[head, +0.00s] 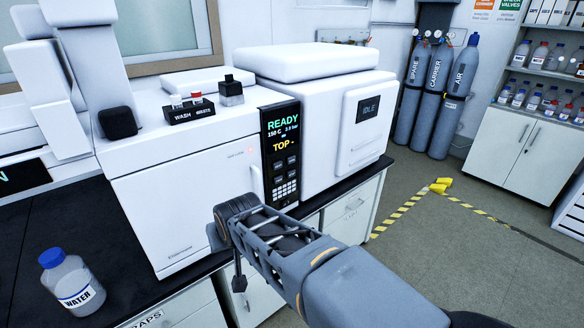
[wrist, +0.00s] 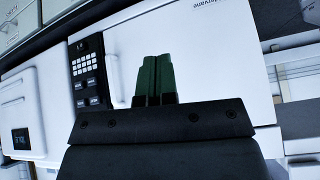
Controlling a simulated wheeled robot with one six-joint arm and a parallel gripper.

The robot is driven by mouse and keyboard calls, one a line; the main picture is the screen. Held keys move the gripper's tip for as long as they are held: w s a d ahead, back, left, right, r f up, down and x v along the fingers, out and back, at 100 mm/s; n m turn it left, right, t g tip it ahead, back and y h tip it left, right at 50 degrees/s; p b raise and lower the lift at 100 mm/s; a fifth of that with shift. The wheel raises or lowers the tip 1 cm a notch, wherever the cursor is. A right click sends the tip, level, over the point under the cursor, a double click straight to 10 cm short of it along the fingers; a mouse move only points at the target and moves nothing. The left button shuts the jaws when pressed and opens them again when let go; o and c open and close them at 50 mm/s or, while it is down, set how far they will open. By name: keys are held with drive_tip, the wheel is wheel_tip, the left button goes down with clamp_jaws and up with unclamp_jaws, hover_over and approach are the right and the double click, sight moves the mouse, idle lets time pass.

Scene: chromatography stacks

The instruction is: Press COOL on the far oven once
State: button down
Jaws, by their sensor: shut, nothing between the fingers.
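A white oven (head: 190,190) with a closed door stands on the bench. The button labels are too small to read, so I cannot pick out COOL. My gripper (wrist: 155,62) is shut and empty, with its fingers in front of the white oven door. In the head view my wrist hides the fingers.
A white unit (head: 330,125) with an IDLE display adjoins the panel on the right. A WATER bottle (head: 72,283) stands on the dark bench at front left. Gas cylinders (head: 437,90) stand behind; the floor at right is mostly open.

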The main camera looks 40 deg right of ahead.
drive_tip(key=w+d+f+m+t+h+b, duration=0.2)
drive_tip(key=w+d+m+t+h+b, duration=0.15)
drive_tip(key=w+d, duration=0.45)
drive_tip(key=m+t+h+b, duration=0.2)
drive_tip(key=m+h+b, duration=0.3)
drive_tip(key=m, duration=0.1)
approach(291, 160)
drive_tip(key=s+a+f, duration=0.1)
drive_tip(key=a+f, duration=0.2)
drive_tip(key=a, duration=0.2)
drive_tip(key=s+d+m+h+b, duration=0.3)
drive_tip(key=s+d+m+h, duration=0.1)
drive_tip(key=d, duration=0.6)
drive_tip(key=shift+s+r+m+h, duration=0.2)
drive_tip(key=shift+r+m+h, duration=0.15)
drive_tip(key=shift+r+h, duration=0.25)
drive_tip(key=shift+d+f+t, duration=0.1)
drive_tip(key=shift+t, duration=0.15)
drive_tip(key=w+p, duration=0.2)
drive_tip(key=w, duration=0.7)
drive_tip(key=shift+d, duration=0.3)
drive_tip(key=shift+w, duration=0.1)
